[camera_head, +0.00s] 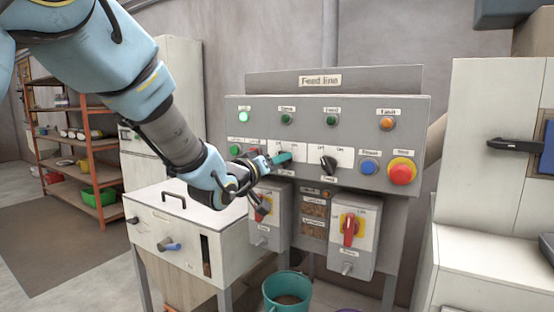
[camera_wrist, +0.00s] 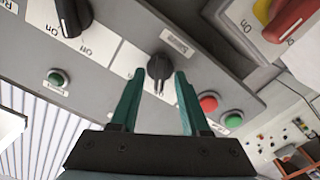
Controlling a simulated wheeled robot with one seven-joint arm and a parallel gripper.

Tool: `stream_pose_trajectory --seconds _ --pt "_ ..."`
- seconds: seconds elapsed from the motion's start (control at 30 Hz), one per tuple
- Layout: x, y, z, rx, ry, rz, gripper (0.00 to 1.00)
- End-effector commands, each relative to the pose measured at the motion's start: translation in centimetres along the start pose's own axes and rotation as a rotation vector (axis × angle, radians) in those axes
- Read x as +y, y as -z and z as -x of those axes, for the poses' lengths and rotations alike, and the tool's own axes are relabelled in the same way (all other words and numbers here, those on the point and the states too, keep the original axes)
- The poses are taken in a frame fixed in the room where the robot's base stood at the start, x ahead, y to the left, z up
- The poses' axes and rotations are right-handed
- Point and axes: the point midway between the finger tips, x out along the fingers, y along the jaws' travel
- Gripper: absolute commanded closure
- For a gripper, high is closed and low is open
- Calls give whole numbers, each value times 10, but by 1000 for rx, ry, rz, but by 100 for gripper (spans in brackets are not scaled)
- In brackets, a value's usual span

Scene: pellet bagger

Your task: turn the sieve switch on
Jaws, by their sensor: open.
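The sieve switch (camera_wrist: 158,67) is a black rotary knob on a white plate in the wrist view, which shows the panel roughly upside down. My gripper (camera_wrist: 159,76) is open, its teal fingers on either side of the knob; I cannot tell whether they touch it. An "On" label shows to the knob's left there. In the head view my gripper (camera_head: 280,158) is at the panel (camera_head: 240,106) and mostly hides this switch. The knob's exact setting is hard to read. The sieve lamp (camera_head: 286,119) above is dark green.
A second black knob (camera_head: 328,163) sits to the right. Beyond it are a blue button (camera_head: 369,166) and a red emergency stop (camera_head: 401,172). Two isolator boxes with red handles hang below, one at right (camera_head: 350,230). A white-topped cabinet (camera_head: 180,215) stands under my arm.

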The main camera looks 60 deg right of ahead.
Motion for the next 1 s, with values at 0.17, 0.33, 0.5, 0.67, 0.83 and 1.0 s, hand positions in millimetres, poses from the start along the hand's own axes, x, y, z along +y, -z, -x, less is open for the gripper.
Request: stream_pose_trajectory --seconds 0.17,0.33,0.5,0.67,0.83,1.0 --pt "0 0 0 0 0 0 54" --pt "0 0 0 0 0 0 72" --pt "0 0 0 0 0 0 91" --pt "0 0 0 0 0 0 100" --pt "0 0 0 0 0 0 100" --pt "0 0 0 0 0 -1 100"
